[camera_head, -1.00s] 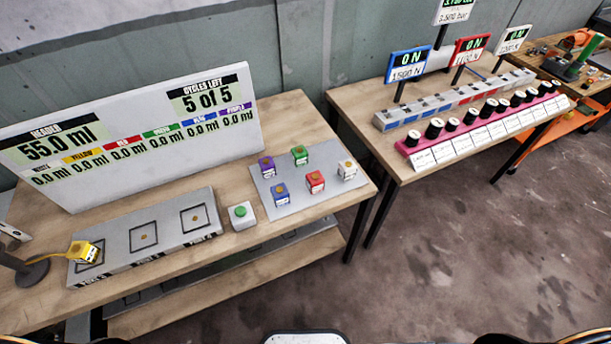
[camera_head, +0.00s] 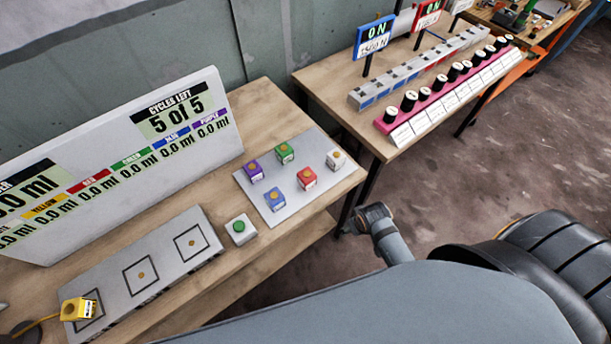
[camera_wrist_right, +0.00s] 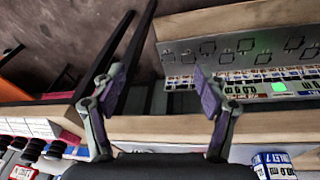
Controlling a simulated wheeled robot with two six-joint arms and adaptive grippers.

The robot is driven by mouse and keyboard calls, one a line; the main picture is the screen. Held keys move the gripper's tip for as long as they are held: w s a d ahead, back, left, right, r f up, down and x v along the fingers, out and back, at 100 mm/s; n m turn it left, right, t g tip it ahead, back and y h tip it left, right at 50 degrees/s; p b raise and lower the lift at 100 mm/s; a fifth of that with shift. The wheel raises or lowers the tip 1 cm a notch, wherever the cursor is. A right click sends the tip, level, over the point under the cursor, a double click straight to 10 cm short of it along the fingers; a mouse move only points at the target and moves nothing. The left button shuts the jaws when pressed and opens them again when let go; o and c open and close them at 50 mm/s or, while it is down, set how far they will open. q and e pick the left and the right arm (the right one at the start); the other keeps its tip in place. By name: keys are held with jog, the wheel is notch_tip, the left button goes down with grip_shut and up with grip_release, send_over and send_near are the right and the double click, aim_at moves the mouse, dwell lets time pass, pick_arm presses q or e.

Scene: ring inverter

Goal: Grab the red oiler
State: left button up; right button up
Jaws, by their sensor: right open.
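The red oiler (camera_head: 307,179) is a small red cube with a round top button. It stands on a grey plate (camera_head: 272,213) on the near table, among blue, purple, green and white oilers. My right arm reaches in from the lower right, and its end is at the table's right edge, to the right of and apart from the red oiler. In the right wrist view my right gripper (camera_wrist_right: 160,93) is open, with nothing between its fingers. The red oiler cannot be made out in that view. My left gripper is not in view.
A green button box (camera_head: 239,230) stands left of the plate. Further left are a grey three-place block (camera_head: 160,262), a yellow oiler (camera_head: 77,308) and a display board (camera_head: 215,135). A second table (camera_head: 330,76) with a pink knob rack (camera_head: 440,100) stands behind right.

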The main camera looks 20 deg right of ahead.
notch_tip(320, 180, up, 9)
jog(key=w+n, duration=0.1)
jog(key=w, duration=0.1)
notch_tip(320, 180, up, 7)
jog(key=n+g+y+p, duration=0.1)
jog(key=n+g+p, duration=0.15)
jog(key=n, duration=1.65)
send_over(307, 174)
jog(key=b, duration=0.1)
jog(key=shift+w+d+f, duration=0.15)
jog(key=shift+d, duration=0.1)
jog(key=shift+w+a+n, duration=0.15)
jog(key=shift+a+n, duration=0.05)
jog(key=shift+n, duration=0.3)
jog(key=shift+d+f, duration=0.1)
jog(key=shift+f, duration=0.1)
notch_tip(307, 174, down, 4)
jog(key=shift+p, duration=0.4)
jog(key=shift+f, duration=0.6)
jog(key=f, duration=0.1)
jog(key=f+p, duration=0.1)
jog(key=f, duration=0.2)
jog(key=shift+s, duration=0.35)
jog(key=shift+f, duration=0.35)
jog(key=c, duration=1.3)
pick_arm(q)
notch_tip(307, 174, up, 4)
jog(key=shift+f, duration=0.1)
